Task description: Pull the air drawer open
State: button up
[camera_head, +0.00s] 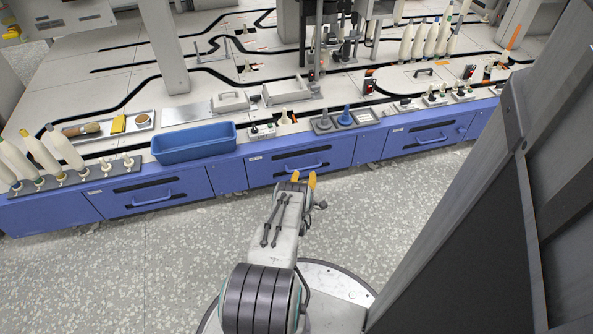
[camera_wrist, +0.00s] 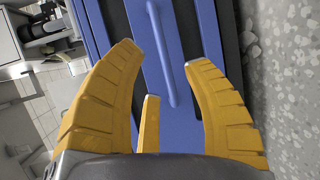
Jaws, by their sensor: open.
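A blue bench front holds several drawers with blue bar handles; their labels are too small to read, so I cannot tell which is the air drawer. My gripper (camera_head: 303,177) is in front of the middle drawer (camera_head: 265,170), just below its handle (camera_head: 305,168) in the head view. In the wrist view the yellow fingers of my gripper (camera_wrist: 165,58) are open and empty. The handle (camera_wrist: 168,50) runs lengthwise between the fingertips, apparently beyond them. Contact cannot be seen. The middle drawer looks shut.
Another drawer (camera_head: 150,197) is to the left and one (camera_head: 425,138) to the right, both shut. A blue bin (camera_head: 194,143) and spindle holders (camera_head: 345,120) stand on the bench edge above. The speckled floor (camera_head: 180,265) in front is clear. A dark panel (camera_head: 480,220) fills the right side.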

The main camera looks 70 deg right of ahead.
aim_at(306, 168)
jog(key=shift+b+x, duration=3.2)
jog(key=shift+x, duration=0.25)
jog(key=shift+c, duration=0.2)
grip_shut()
